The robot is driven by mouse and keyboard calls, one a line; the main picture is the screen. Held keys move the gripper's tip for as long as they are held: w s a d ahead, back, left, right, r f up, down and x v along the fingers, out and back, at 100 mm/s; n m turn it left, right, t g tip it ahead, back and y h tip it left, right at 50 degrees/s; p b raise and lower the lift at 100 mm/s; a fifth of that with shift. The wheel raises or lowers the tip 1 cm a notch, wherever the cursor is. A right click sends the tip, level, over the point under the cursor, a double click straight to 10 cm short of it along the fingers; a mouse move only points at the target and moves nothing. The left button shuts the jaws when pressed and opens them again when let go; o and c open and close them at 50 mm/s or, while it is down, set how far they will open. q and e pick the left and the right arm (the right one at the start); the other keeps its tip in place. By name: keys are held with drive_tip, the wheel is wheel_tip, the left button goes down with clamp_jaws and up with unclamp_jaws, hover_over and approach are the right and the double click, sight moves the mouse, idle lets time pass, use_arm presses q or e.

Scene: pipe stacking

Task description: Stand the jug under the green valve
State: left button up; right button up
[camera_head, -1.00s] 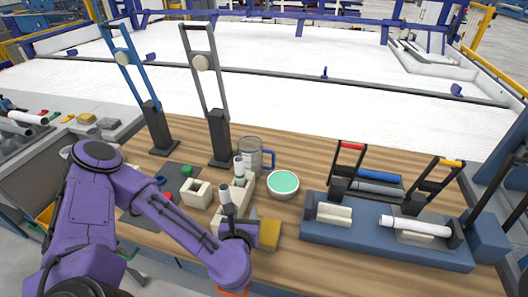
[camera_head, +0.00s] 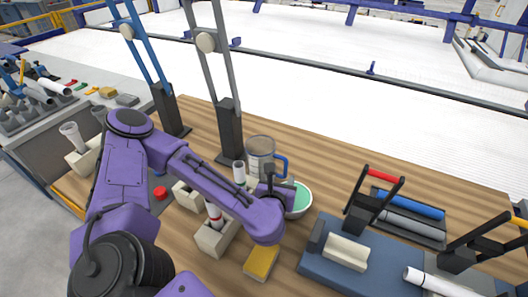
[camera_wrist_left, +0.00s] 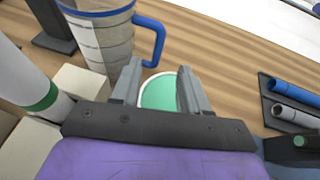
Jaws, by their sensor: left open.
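The clear jug (camera_head: 260,157) with a blue handle (camera_head: 281,166) stands upright on the wooden table, behind my left gripper (camera_head: 274,176). In the left wrist view the jug (camera_wrist_left: 108,42) is just beyond and left of my open, empty fingers (camera_wrist_left: 158,72), its handle near the left finger. An upright white pipe with a green band (camera_head: 239,173) stands close to the jug; it also shows in the left wrist view (camera_wrist_left: 45,97). I cannot tell which part is the green valve. My right gripper is not in view.
A green-filled bowl (camera_head: 301,201) sits right of the jug, partly behind my gripper. A red-banded pipe (camera_head: 214,214), a yellow block (camera_head: 262,263) and a blue fixture (camera_head: 325,271) are nearer. Two tall stands, blue (camera_head: 139,45) and grey (camera_head: 221,55), rise behind.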

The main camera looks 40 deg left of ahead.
sight(285, 168)
use_arm(q)
drive_tip(key=p+x, duration=0.2)
drive_tip(key=x, duration=0.4)
drive_tip(key=shift+w+a+r, duration=0.1)
drive_tip(key=shift+a, duration=0.15)
drive_tip(key=shift+w+f, duration=0.25)
drive_tip(key=shift+w, duration=0.05)
clamp_jaws()
